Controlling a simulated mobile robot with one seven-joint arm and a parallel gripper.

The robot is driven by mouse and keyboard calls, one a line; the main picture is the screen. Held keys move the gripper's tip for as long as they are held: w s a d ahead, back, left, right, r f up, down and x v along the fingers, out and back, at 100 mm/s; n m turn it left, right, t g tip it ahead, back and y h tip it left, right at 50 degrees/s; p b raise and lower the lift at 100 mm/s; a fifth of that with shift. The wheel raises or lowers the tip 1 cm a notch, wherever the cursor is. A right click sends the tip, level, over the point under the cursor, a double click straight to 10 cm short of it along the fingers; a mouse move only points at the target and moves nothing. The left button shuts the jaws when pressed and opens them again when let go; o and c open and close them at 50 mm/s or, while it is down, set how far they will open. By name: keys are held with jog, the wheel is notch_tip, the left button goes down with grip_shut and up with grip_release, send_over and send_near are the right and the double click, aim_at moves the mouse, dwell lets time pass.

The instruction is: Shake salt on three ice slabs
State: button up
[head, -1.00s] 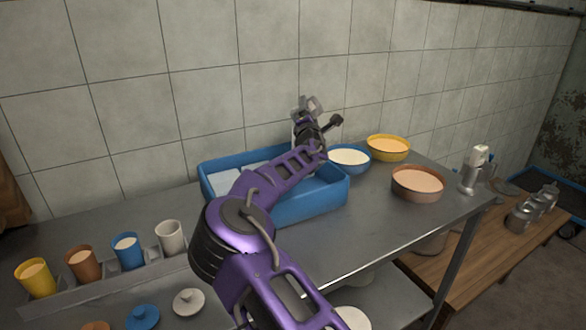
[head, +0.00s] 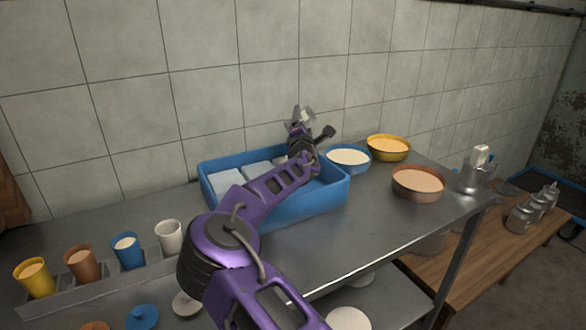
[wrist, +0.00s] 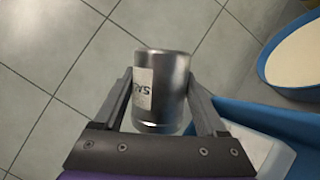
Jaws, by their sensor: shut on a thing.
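My gripper (head: 300,127) is above the right part of the blue tray (head: 318,202), near the tiled wall. In the wrist view, its two fingers are shut on a metal salt shaker (wrist: 170,92) with a white label partly reading "SAL". The shaker also shows small in the head view (head: 304,114); its exact tilt is hard to tell. In the tray lie pale ice slabs: one at the left (head: 224,182) and one in the middle (head: 257,171). A slab corner (wrist: 262,150) shows below right of the shaker in the wrist view. My arm hides the tray's right interior.
A blue bowl (head: 348,158), a yellow bowl (head: 389,148) and a brown bowl (head: 418,184) stand right of the tray. Several cups, including a yellow one (head: 36,280), stand in a rack at the front left.

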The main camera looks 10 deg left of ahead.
jog(key=s+a, duration=0.5)
jog(key=a, duration=0.2)
jog(key=shift+a, duration=0.15)
dwell(1.2)
dwell(0.4)
dwell(4.0)
jog(key=s+a, duration=0.6)
jog(key=a, duration=0.3)
dwell(1.8)
